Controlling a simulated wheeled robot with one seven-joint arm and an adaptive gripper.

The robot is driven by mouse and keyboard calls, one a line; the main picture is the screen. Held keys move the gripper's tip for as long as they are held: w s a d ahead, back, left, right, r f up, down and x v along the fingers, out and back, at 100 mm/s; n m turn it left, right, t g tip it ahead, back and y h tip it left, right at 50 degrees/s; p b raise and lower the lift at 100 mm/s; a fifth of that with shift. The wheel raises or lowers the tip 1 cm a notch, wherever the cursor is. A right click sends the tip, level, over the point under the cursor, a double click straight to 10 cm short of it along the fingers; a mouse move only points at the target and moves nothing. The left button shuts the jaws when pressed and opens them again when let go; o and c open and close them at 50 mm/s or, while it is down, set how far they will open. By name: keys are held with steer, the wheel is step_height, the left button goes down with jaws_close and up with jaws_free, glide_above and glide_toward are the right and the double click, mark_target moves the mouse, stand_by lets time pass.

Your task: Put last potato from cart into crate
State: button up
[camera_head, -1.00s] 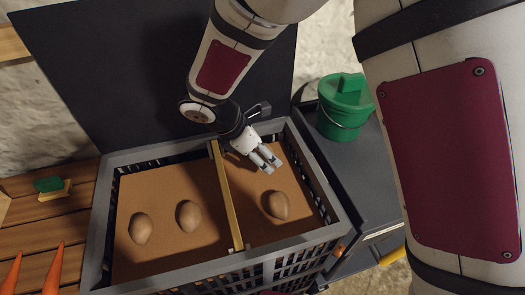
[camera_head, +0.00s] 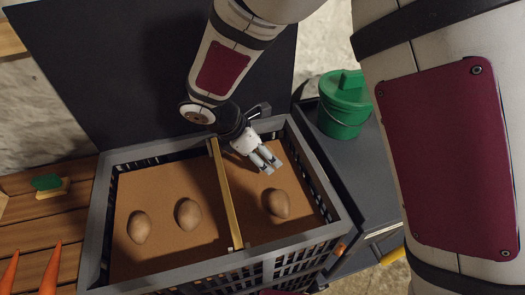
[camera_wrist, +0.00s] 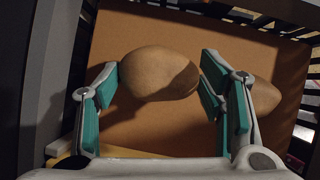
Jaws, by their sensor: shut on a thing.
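My gripper (camera_head: 268,160) is low over the right compartment of the grey crate (camera_head: 170,271). In the wrist view its teal-padded fingers (camera_wrist: 160,80) are shut on a brown potato (camera_wrist: 155,72), one at each end. That potato is hidden by the gripper in the head view. Another potato (camera_head: 277,203) lies in the same compartment, apart from the gripper; it shows partly behind the right finger in the wrist view (camera_wrist: 266,97). In the left compartment lie two potatoes, one at far left (camera_head: 139,226) and one nearer the divider (camera_head: 188,214).
A wooden divider (camera_head: 226,195) splits the crate. A green lidded bucket (camera_head: 343,115) stands on a dark surface (camera_head: 365,175) at right. Orange carrots (camera_head: 50,270) and a green-topped brush-like item (camera_head: 48,183) lie on slatted wood at left. A dark panel (camera_head: 150,60) stands behind.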

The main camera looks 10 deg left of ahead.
steer(key=shift+f+b, duration=1.3)
steer(key=shift+f, duration=0.7)
stand_by(0.9)
steer(key=o, duration=0.8)
steer(key=shift+o, duration=0.2)
steer(key=shift+r, duration=0.1)
